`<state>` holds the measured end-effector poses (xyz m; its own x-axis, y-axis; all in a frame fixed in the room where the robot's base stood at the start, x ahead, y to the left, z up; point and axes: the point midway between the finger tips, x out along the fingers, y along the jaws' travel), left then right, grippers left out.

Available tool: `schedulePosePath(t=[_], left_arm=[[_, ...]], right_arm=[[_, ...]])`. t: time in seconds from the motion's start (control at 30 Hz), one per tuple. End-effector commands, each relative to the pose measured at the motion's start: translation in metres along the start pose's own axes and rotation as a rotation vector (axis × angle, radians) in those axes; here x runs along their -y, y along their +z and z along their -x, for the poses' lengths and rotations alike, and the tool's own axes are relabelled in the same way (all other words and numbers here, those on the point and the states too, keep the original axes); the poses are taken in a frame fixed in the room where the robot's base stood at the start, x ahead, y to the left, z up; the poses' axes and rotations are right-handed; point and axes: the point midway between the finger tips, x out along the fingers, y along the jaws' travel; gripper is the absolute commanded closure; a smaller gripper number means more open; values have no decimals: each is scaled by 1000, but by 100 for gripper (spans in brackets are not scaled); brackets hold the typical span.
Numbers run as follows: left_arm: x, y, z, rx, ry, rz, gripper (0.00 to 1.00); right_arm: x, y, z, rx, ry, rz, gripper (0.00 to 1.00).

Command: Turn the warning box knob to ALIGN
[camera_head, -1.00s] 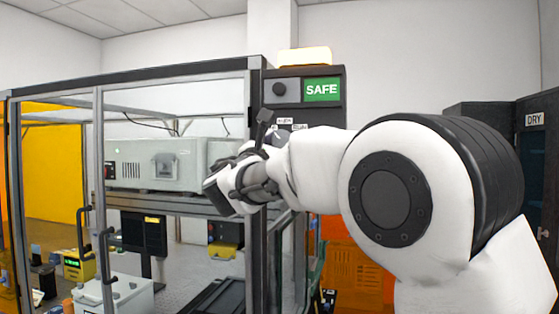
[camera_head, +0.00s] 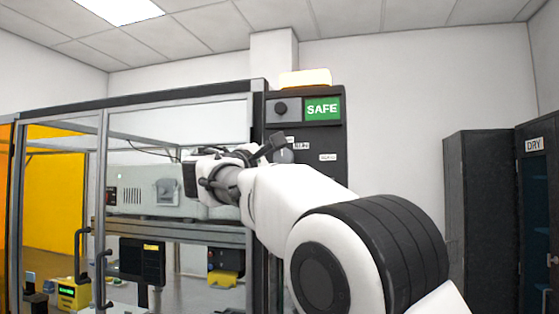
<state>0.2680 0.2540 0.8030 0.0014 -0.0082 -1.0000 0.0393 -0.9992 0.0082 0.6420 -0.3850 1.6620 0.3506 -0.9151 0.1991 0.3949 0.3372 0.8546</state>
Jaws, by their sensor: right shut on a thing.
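The warning box (camera_head: 335,178) is a tall dark panel with an amber lamp (camera_head: 306,78) on top. A green sign (camera_head: 322,108) on it reads SAFE, and a round black part (camera_head: 281,109) sits left of the sign. The box's knob (camera_head: 285,156) shows as a grey disc below, partly covered by my right gripper. Small white labels (camera_head: 328,157) sit around it, too small to read. My right gripper (camera_head: 277,147) is shut on the knob, with one dark finger slanting up to the right. My left gripper is not in view.
A framed glass enclosure (camera_head: 178,98) stands left of the box, with a pale instrument (camera_head: 138,195) inside. A yellow panel (camera_head: 55,190) is at far left. A dark cabinet labelled DRY (camera_head: 534,145) stands at right. Wall space between box and cabinet is clear.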

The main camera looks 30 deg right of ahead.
Motion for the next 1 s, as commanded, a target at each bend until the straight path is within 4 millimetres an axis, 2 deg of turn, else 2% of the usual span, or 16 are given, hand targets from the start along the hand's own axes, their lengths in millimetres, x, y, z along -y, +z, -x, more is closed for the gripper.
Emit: schedulePosePath(t=[0.5,0.53,0.6,0.87,1.0], left_arm=[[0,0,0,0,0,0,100],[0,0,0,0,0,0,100],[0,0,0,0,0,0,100],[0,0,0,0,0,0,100],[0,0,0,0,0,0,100]], right_arm=[[-2,1,0,0,-6,-24,90],[-2,1,0,0,-5,-23,48],[-2,1,0,0,-6,-23,30],[-1,0,0,0,-7,-22,30],[-2,0,9,0,-5,-22,30]])
